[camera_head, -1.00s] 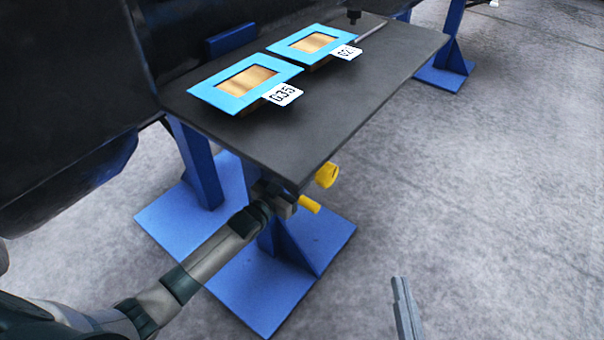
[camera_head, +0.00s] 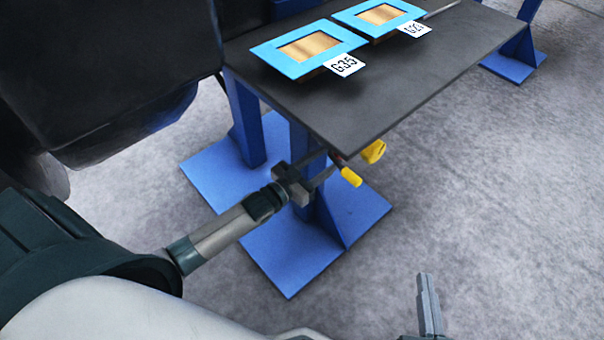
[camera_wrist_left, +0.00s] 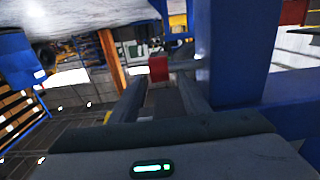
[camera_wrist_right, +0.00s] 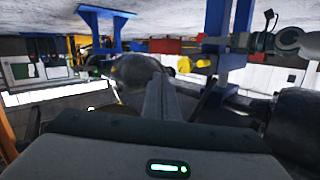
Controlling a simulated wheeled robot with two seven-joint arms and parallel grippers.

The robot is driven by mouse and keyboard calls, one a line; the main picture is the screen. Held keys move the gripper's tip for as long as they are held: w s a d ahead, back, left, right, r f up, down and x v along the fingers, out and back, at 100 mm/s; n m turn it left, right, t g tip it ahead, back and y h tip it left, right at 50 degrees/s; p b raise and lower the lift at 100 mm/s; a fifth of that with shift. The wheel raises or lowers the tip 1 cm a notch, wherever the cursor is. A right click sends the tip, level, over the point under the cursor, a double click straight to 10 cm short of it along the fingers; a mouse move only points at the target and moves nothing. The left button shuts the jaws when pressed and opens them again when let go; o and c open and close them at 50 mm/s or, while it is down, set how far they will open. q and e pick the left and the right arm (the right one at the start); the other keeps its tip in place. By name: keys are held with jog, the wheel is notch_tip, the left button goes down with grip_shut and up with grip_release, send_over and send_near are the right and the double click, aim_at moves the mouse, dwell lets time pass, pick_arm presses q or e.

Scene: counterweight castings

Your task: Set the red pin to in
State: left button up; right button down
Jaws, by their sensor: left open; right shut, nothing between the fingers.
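The red pin shows as a small red block (camera_wrist_left: 158,68) just beyond my left fingertips in the left wrist view. In the head view only a sliver of red (camera_head: 338,158) shows under the table's near edge, mostly hidden. My left gripper (camera_head: 329,167) is open beside the blue table leg, its fingers pointing at the red piece; it also shows in the left wrist view (camera_wrist_left: 160,88). I cannot tell whether the fingers touch the pin or how far in it sits. My right gripper (camera_head: 427,275) is shut and empty, out over the floor, apart from the table.
Two yellow parts, a stubby handle (camera_head: 351,177) and a knob (camera_head: 374,151), stick out close to my left gripper. The dark table (camera_head: 400,95) above carries blue frames (camera_head: 345,40) labelled with white tags. A blue leg and foot plate (camera_head: 290,260) stand below. Floor at right is clear.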

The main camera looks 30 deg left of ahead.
pick_arm(q)
jog(key=v, duration=0.8)
jog(key=shift+s+p, duration=0.35)
jog(key=shift+p, duration=0.1)
pick_arm(e)
jog(key=f+g, duration=0.1)
jog(key=f, duration=0.1)
jog(key=s+d+f+g, duration=0.1)
jog(key=shift+f+g+h, duration=0.3)
jog(key=shift+f, duration=0.05)
pick_arm(q)
jog(key=shift+a, duration=0.15)
